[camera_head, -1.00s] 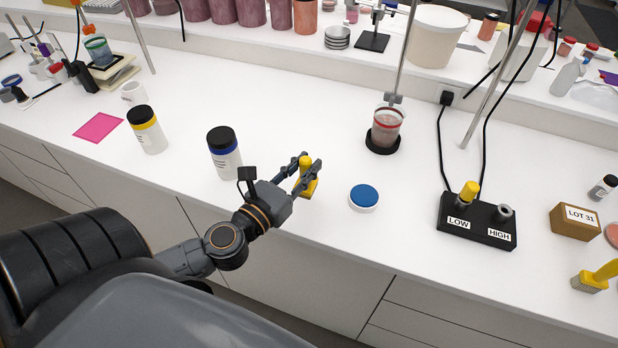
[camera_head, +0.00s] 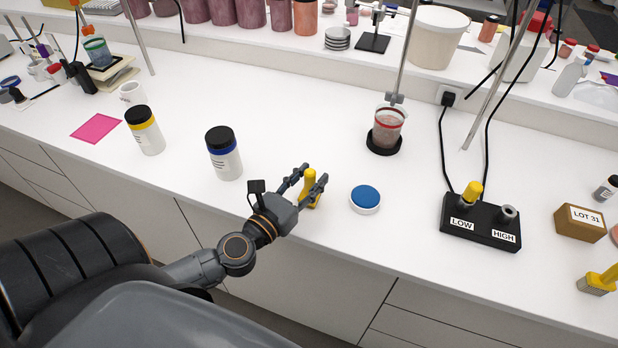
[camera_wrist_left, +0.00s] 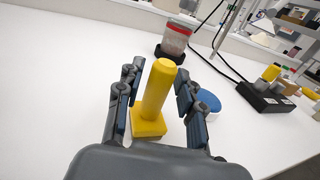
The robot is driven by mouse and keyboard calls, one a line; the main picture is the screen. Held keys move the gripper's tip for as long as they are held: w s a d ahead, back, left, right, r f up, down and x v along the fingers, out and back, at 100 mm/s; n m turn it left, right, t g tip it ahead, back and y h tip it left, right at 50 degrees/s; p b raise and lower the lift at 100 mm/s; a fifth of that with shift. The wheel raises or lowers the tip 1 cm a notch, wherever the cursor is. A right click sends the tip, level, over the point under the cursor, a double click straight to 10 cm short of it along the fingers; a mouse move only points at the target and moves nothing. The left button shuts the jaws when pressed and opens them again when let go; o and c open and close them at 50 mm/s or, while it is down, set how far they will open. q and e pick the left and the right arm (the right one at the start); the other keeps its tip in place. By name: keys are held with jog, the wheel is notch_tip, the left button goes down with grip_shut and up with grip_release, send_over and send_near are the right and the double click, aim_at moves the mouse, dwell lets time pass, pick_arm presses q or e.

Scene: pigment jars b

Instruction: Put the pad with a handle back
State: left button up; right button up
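The yellow pad with a handle (camera_head: 310,190) stands upright on the white bench near its front edge. In the left wrist view its handle (camera_wrist_left: 156,92) rises from a square yellow base. My left gripper (camera_head: 315,173) has its fingers on either side of the handle, with a visible gap on both sides in the left wrist view (camera_wrist_left: 158,85). It is open. The base looks to rest on the bench. My right gripper is not in view.
A blue-topped white round dish (camera_head: 366,198) is close to the right of the gripper. A blue-banded jar (camera_head: 224,160) stands to the left. A beaker (camera_head: 387,128) is behind, and a black LOW/HIGH box (camera_head: 481,228) is further right. A yellow-handled brush-like tool (camera_head: 597,282) lies far right.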

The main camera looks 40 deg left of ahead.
pick_arm(q)
jog(key=shift+r, duration=0.15)
jog(key=s+b, duration=0.5)
jog(key=s, duration=0.7)
jog(key=shift+a+b, duration=0.15)
jog(key=shift+b, duration=0.2)
dwell(0.3)
